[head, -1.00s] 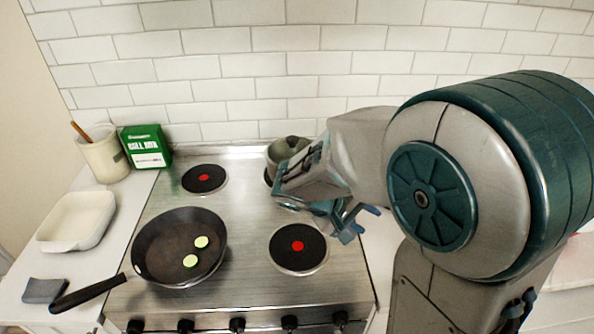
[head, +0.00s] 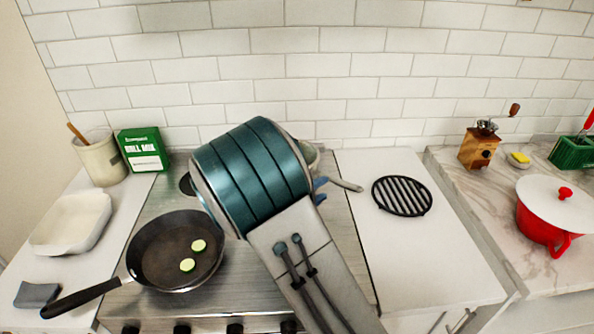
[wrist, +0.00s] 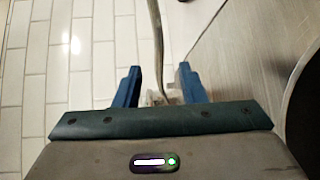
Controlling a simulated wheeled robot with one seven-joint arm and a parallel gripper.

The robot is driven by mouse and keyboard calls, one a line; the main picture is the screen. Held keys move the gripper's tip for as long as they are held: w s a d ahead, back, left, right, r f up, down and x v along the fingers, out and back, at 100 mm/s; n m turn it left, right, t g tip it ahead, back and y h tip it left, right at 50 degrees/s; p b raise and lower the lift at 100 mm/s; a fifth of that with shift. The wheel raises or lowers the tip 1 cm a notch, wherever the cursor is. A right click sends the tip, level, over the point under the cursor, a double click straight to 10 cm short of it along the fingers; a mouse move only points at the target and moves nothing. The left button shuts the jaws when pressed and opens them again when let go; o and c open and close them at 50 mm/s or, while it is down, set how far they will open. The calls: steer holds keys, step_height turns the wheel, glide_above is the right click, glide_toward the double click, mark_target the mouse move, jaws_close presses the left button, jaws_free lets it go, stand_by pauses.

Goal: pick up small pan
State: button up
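A small grey-green pan (head: 311,154) stands at the back right of the stove, mostly hidden behind my arm in the head view. A grey handle (head: 346,185) sticks out to the right, past the stove's edge. My gripper (wrist: 156,84) is open, with its two blue fingers on either side of a grey handle (wrist: 156,35) in the wrist view. Gaps show between handle and fingers there. In the head view only a bit of blue finger (head: 320,188) shows beside my arm. The pan's bowl is not clear in the wrist view.
A large black frying pan (head: 172,245) with two green slices sits on the front left, its handle pointing left. A green box (head: 142,150) and a utensil crock (head: 100,160) stand behind left. A black trivet (head: 402,196) lies on the mostly clear right counter.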

mark_target(335, 178)
steer(key=shift+p+x, duration=1.15)
steer(key=shift+x, duration=2.45)
steer(key=shift+r, duration=0.1)
steer(key=shift+c, duration=0.4)
jaws_close()
steer(key=shift+r, duration=0.15)
